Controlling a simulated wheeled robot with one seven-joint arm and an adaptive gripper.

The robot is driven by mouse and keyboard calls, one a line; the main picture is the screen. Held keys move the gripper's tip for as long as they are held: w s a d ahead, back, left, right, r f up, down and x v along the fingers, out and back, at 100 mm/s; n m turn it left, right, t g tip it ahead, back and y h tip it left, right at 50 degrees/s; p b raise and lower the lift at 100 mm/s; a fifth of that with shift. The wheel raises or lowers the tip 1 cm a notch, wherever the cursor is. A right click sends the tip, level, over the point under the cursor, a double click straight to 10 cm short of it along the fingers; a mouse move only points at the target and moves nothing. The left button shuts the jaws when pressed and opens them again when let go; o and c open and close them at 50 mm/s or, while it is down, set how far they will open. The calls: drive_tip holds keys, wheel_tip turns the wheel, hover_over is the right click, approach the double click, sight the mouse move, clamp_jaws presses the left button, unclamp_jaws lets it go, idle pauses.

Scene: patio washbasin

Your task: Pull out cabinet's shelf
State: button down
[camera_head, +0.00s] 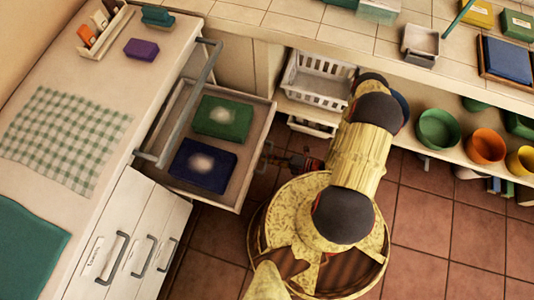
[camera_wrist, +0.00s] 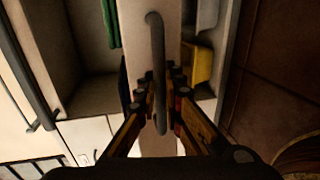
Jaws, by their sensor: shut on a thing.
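The cabinet's shelf (camera_head: 233,188), a pale drawer-like tray, stands out from the cabinet (camera_head: 138,205) on the left in the head view. A green box (camera_head: 222,118) and a dark blue box (camera_head: 203,166) lie in it, each with a whitish patch on top. The shelf's front panel (camera_wrist: 138,35) carries a dark bar handle (camera_wrist: 155,40) in the wrist view. My gripper (camera_wrist: 161,92) is shut on this handle, with one finger on each side. In the head view my gripper (camera_head: 279,160) is at the shelf's right-hand front, partly hidden by my arm.
A checked cloth (camera_head: 66,138) and a purple box (camera_head: 141,49) lie on the left counter. A white basket (camera_head: 318,80) stands beyond the shelf. Green and orange pots (camera_head: 486,146) stand on the right-hand rack. The tiled floor (camera_head: 440,225) at right is clear.

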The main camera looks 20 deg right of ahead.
drive_tip(key=c, duration=2)
unclamp_jaws()
drive_tip(key=shift+c, duration=0.2)
drive_tip(key=shift+o, duration=0.4)
drive_tip(key=shift+d, duration=0.1)
drive_tip(key=v, duration=1.1)
drive_tip(key=shift+s+d, duration=0.3)
drive_tip(key=shift+d, duration=0.05)
